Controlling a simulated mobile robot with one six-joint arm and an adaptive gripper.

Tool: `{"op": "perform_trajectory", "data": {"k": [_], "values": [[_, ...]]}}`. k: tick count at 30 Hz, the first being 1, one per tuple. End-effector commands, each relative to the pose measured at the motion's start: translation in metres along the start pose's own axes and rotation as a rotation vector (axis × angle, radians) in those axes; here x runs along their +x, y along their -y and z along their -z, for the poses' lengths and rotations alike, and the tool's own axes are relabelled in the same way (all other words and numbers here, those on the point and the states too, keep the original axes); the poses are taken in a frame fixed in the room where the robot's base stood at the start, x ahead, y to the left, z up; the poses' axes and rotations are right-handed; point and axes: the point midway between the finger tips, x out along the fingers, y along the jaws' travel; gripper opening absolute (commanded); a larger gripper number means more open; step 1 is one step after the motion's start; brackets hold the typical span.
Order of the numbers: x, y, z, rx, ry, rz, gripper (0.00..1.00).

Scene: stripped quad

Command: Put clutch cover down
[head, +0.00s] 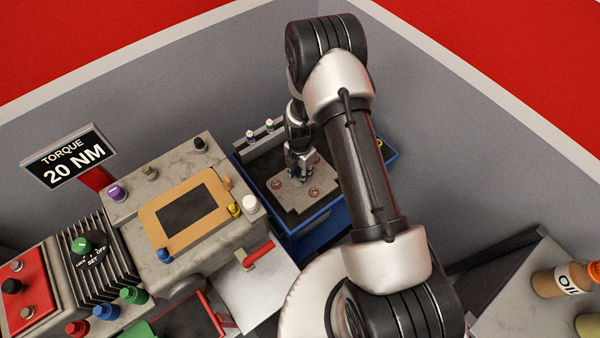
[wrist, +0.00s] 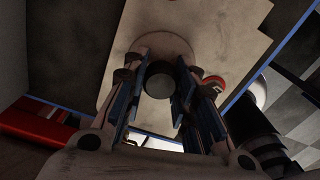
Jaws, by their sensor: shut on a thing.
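The clutch cover (head: 296,204) is a pale grey flat plate with several red-ringed holes, in or over a blue-edged tray (head: 322,220) in the head view. My gripper (head: 299,172) points down at the plate's middle. In the wrist view the plate (wrist: 130,50) fills the upper middle, and my gripper (wrist: 160,85) is shut on a dark round knob (wrist: 159,80) that stands on it. I cannot tell whether the plate touches the tray's floor.
A grey machine with an orange-framed panel (head: 163,218) stands left of the tray. A torque sign (head: 70,160) is farther left. Grey walls rise behind. An oil bottle (head: 562,280) stands at the lower right. My arm hides part of the tray's right side.

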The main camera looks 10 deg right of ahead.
Motion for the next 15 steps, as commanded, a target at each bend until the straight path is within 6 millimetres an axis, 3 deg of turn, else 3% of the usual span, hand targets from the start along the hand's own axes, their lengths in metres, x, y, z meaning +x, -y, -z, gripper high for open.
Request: {"op": "perform_trajectory", "data": {"k": [10,11,15], "values": [[0.0027,-0.0011,-0.0007,0.000,0.002,-0.002,0.00],[0.0035,-0.0005,-0.0003,0.000,0.001,-0.001,0.26],[0.0023,-0.0005,-0.0003,0.000,0.001,-0.001,0.36]]}}
